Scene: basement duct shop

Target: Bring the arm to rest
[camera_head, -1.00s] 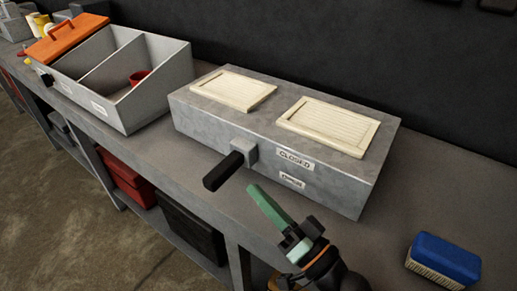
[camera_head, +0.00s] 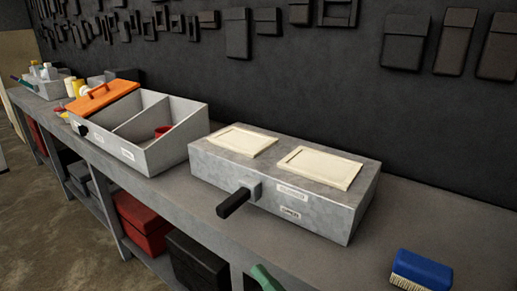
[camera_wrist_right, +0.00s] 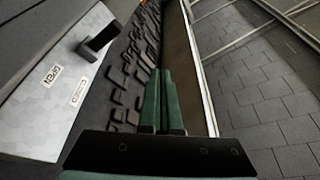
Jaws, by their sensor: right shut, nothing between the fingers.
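My right gripper (camera_head: 266,278) shows only as a green fingertip at the bottom edge of the head view. In the right wrist view its green fingers (camera_wrist_right: 161,100) are together, with nothing between them. It is apart from the grey metal duct box (camera_head: 270,205), below and in front of it in the head view. The box has a black handle (camera_head: 234,203) sticking out of its front, and the handle also shows in the right wrist view (camera_wrist_right: 101,37). My left gripper is not in view.
Two cream vent covers (camera_head: 241,141) (camera_head: 318,168) lie on the box. A grey divided bin (camera_head: 176,151) with an orange lid (camera_head: 102,98) stands to its left. A blue brush (camera_head: 421,270) lies at the right on the bench (camera_head: 455,225).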

